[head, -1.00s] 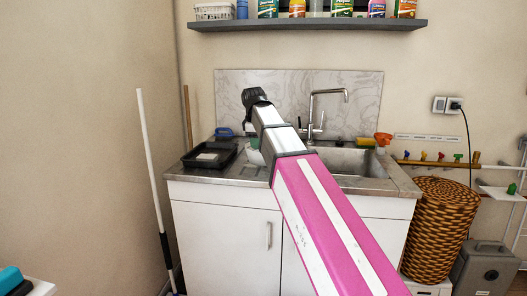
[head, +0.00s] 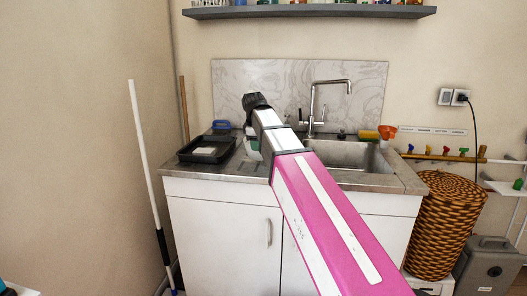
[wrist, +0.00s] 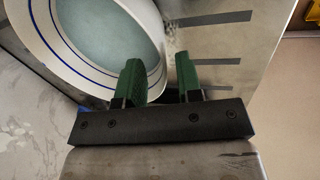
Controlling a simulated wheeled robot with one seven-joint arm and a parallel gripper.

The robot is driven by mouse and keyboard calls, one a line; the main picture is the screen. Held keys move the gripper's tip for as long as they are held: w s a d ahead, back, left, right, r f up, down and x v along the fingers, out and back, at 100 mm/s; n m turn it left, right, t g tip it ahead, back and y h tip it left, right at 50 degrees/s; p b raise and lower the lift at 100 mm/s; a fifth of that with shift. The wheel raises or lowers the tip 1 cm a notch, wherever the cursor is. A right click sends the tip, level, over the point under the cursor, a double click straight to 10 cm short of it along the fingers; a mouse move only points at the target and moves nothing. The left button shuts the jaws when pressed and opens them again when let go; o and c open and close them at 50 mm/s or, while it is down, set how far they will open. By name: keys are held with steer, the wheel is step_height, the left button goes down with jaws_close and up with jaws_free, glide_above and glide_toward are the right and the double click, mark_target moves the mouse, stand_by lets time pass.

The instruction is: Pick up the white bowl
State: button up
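The white bowl (wrist: 158,28) with blue rings fills the upper left of the wrist view, cut off by the frame edge. In the head view the bowl (head: 252,144) shows only as a small part beside my arm, on the counter left of the sink. My gripper (wrist: 160,66) is open, with two green fingers apart. In the wrist view the left finger overlaps the bowl's wall and the right finger is outside the rim. I cannot tell whether either finger touches it.
A black tray (head: 183,154) and a blue item (head: 221,126) lie left of the bowl. The sink basin (head: 345,154) and tall faucet (head: 312,105) are to the right. A marble-look backsplash (head: 230,80) stands behind, with a shelf (head: 310,12) above.

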mark_target(259, 160)
steer(key=shift+x, duration=2.35)
steer(key=shift+s+d, duration=0.1)
jaws_close()
steer(key=shift+r, duration=0.25)
steer(key=shift+w+v, duration=0.25)
steer(key=shift+v, duration=0.75)
steer(key=shift+w+v, duration=0.2)
steer(key=shift+v, duration=0.75)
steer(key=s+a+r, duration=0.6)
steer(key=a, duration=0.3)
steer(key=shift+s+r, duration=0.2)
steer(key=shift+r, duration=0.15)
